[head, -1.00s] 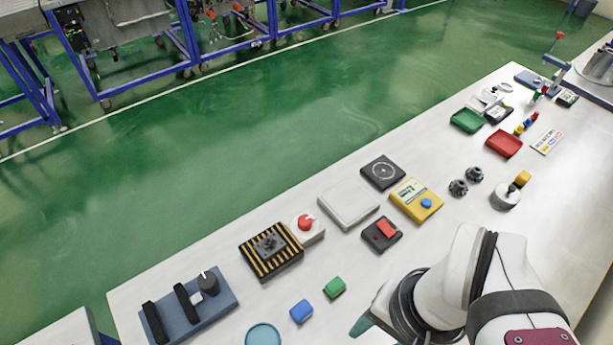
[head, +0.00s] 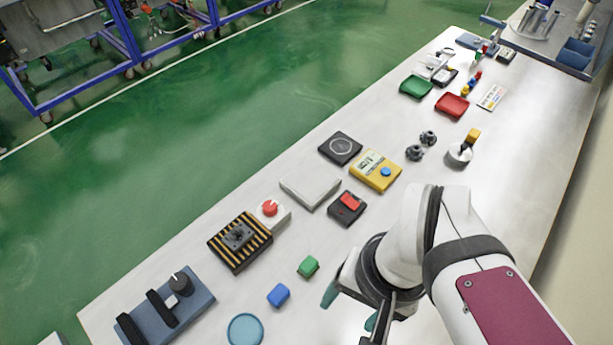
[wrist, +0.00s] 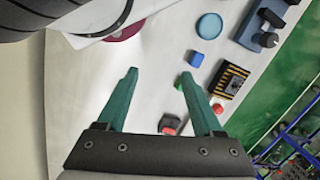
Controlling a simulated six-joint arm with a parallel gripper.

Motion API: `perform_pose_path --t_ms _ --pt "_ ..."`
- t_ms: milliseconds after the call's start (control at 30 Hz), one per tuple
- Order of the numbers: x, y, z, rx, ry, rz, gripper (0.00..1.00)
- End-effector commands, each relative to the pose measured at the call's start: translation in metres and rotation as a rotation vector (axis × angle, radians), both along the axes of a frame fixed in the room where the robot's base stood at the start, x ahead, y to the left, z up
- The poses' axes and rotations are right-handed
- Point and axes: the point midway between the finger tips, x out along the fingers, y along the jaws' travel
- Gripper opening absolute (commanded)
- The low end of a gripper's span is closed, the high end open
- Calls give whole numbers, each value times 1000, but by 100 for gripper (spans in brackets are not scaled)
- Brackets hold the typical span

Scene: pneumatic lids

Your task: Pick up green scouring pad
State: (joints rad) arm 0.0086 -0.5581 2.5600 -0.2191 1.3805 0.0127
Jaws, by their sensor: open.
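The green scouring pad (head: 308,266) is a small green block lying on the white table, just right of a blue block (head: 279,295). My gripper (head: 350,308) is to the right of the pad in the head view, above the table and apart from it. In the wrist view my gripper (wrist: 158,73) is open, with its two teal fingers spread and nothing between them. There the pad (wrist: 178,82) shows only in part, behind the tip of the right finger. The blue block (wrist: 196,59) lies near it.
A round teal disc (head: 245,330) lies left of the blue block. A striped box (head: 240,241), a red button box (head: 270,210), a grey tray (head: 310,187) and a black box with red top (head: 347,206) stand behind the pad.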

Motion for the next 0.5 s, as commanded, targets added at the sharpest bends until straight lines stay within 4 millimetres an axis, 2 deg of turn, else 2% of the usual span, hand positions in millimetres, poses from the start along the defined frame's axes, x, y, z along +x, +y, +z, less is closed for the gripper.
perform_pose_path --t_ms 267,333,367,500 --pt "0 0 0 0 0 0 78" --pt "7 0 0 -10 7 -12 78" --pt "16 1 -1 -21 14 -25 78" --pt "86 15 -19 -104 29 -138 78"
